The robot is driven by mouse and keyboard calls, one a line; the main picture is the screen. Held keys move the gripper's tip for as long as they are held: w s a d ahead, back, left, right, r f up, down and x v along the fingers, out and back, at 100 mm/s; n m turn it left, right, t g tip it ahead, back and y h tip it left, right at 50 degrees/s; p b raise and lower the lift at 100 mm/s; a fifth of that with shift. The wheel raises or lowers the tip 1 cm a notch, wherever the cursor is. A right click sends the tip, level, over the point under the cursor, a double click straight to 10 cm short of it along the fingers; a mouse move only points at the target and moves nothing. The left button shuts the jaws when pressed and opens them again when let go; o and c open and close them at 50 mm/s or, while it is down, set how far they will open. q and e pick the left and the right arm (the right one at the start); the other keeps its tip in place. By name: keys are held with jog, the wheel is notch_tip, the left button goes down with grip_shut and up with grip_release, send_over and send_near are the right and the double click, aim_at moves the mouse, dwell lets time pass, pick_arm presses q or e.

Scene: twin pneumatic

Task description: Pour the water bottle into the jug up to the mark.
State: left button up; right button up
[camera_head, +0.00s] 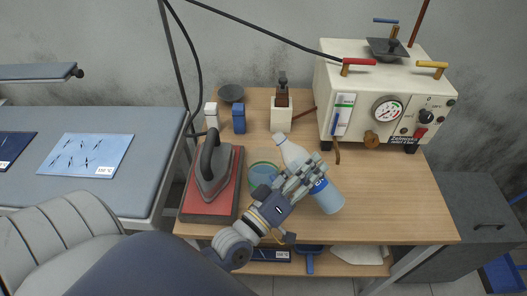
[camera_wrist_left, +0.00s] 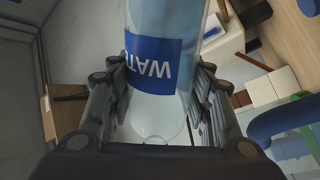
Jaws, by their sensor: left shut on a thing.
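The clear water bottle (camera_head: 330,200) has a blue label and is tilted in the head view, its neck to the upper left and its base to the lower right. My left gripper (camera_head: 306,178) is shut around its body. In the left wrist view, the bottle (camera_wrist_left: 157,100) stands between the two fingers of my left gripper (camera_wrist_left: 155,120), its label reading upside down. The jug (camera_head: 263,174), clear bluish with a green rim, stands on the wooden table left of the bottle, partly hidden by my gripper. Its mark and water level cannot be made out. My right gripper is not in view.
A dark iron (camera_head: 212,165) rests on a red pad (camera_head: 230,190) left of the jug. A white steam unit (camera_head: 365,100) with a gauge stands at the back right. Small white and blue containers (camera_head: 239,118) stand behind. The wooden table (camera_head: 400,205) is clear at right.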

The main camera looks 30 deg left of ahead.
aim_at(306, 155)
pick_arm(q)
jog(key=r+m+p, duration=0.1)
jog(key=p, duration=0.1)
jog(key=a+r+m+p, duration=0.1)
jog(key=m, duration=0.1)
jog(key=shift+g+h+p, duration=0.3)
jog(key=shift+p, duration=0.05)
jog(key=m+p, duration=0.1)
jog(key=m, duration=0.1)
jog(key=f+m+g+p, duration=0.1)
jog(key=m+p, duration=0.1)
jog(key=f+m+p, duration=0.1)
jog(key=shift+d+m+h, duration=0.2)
jog(key=shift+m+h, duration=0.1)
jog(key=shift+m, duration=0.1)
jog(key=shift+f+m+g+p, duration=0.35)
jog(key=shift+m+g+p, duration=0.15)
jog(key=shift+m+p, duration=0.55)
jog(key=shift+r+p, duration=0.3)
jog(key=shift+p, duration=0.15)
notch_tip(306, 155, up, 5)
jog(key=p, duration=0.5)
jog(key=shift+r, duration=0.1)
